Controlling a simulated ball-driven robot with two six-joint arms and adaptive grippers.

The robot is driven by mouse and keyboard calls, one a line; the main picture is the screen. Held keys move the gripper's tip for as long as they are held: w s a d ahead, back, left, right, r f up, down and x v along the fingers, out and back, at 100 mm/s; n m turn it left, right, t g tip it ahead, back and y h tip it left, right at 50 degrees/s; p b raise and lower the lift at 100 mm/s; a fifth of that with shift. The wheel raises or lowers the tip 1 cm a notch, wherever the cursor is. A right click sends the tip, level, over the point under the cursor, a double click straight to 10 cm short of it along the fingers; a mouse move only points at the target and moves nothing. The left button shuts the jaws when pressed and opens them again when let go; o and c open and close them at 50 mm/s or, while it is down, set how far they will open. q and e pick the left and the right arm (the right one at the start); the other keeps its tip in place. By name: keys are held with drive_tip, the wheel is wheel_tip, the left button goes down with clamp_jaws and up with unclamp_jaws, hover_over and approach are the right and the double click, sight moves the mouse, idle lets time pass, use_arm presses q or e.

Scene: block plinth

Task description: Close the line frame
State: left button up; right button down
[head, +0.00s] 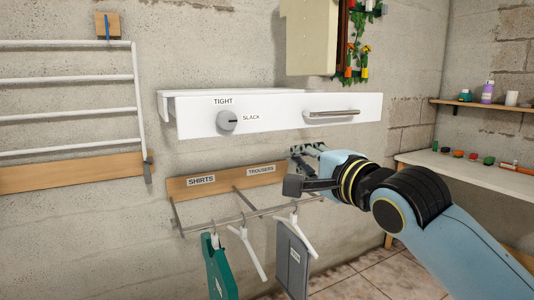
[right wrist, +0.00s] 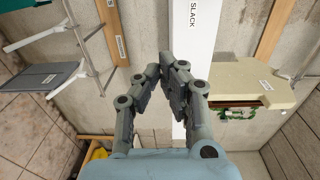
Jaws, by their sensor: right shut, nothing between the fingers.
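The line frame (head: 270,117), which I take to be the white unit on the wall, has a long front panel standing out from the wall. The panel bears a round grey knob (head: 228,120), the words TIGHT and SLACK, and a metal bar handle (head: 331,113) at its right. The knob's dark mark points towards SLACK. My right gripper (head: 298,168) is below the panel's right half, apart from the handle. Its fingers are together and empty. In the right wrist view the gripper (right wrist: 172,58) overlaps the white panel (right wrist: 194,35). My left gripper is out of view.
Below is a wooden rail board (head: 228,180) marked SHIRTS and TROUSERS, with hangers holding a green garment (head: 219,270) and a grey one (head: 293,258). A white barred rack (head: 70,79) is at left. A cream cabinet (head: 311,38) hangs above. A white worktop (head: 470,172) is at right.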

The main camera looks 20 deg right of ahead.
wheel_tip(320, 180, up, 2)
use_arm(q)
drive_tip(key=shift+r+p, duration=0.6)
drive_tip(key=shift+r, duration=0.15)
use_arm(e)
approach(260, 130)
drive_tip(key=w, duration=0.7)
drive_tip(key=shift+w+f, duration=0.2)
